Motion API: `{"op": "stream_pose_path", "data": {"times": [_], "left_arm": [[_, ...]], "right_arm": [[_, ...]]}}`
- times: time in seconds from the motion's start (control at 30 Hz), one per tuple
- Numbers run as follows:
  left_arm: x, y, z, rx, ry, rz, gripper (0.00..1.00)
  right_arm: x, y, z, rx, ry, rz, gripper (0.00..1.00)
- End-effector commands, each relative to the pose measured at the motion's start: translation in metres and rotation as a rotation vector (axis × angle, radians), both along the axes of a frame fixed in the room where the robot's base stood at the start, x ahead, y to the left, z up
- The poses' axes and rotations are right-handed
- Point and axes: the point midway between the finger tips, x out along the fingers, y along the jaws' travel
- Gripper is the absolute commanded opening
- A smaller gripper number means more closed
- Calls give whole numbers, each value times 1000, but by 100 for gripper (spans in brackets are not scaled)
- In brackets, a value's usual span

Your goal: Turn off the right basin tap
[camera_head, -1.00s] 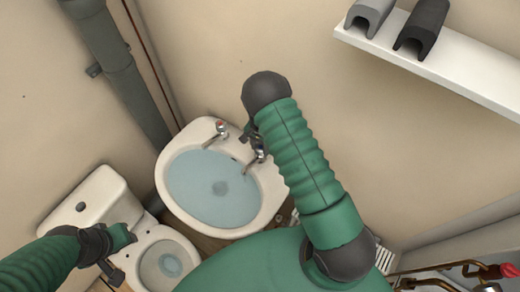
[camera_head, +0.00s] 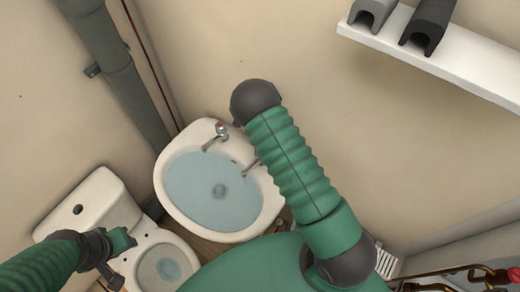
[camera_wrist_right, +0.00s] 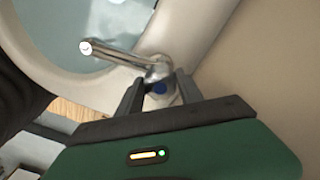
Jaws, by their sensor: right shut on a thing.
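The white basin (camera_head: 166,205) holds bluish water. Its right tap (camera_head: 251,166) shows only its spout in the head view, the rest being behind my right arm. In the right wrist view the right tap (camera_wrist_right: 152,67) has a chrome spout over the water and a blue-marked handle (camera_wrist_right: 159,88). My right gripper (camera_wrist_right: 158,87) is shut on this handle, one dark finger on each side. In the head view my right arm hides that gripper. The left tap (camera_head: 217,135) stands free. My left gripper (camera_head: 118,258) is by the toilet, away from the basin; its jaw opening is unclear.
A toilet (camera_head: 95,205) stands left of the basin, with a grey pipe (camera_head: 120,80) behind. A white shelf (camera_head: 440,62) with grey pieces is at upper right. Copper pipes (camera_head: 450,272) are at lower right. The wall is close behind the taps.

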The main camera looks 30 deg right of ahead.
Motion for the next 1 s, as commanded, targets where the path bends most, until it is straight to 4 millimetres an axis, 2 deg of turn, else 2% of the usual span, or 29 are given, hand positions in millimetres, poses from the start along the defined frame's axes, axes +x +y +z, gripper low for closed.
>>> {"op": "stream_pose_path", "data": {"times": [0.5,1.0], "left_arm": [[0,0,1,0,0,0,36],[0,0,1,0,0,0,36]], "right_arm": [[-1,0,-2,0,2,-400,3],[-3,0,-3,1,4,-517,3]]}}
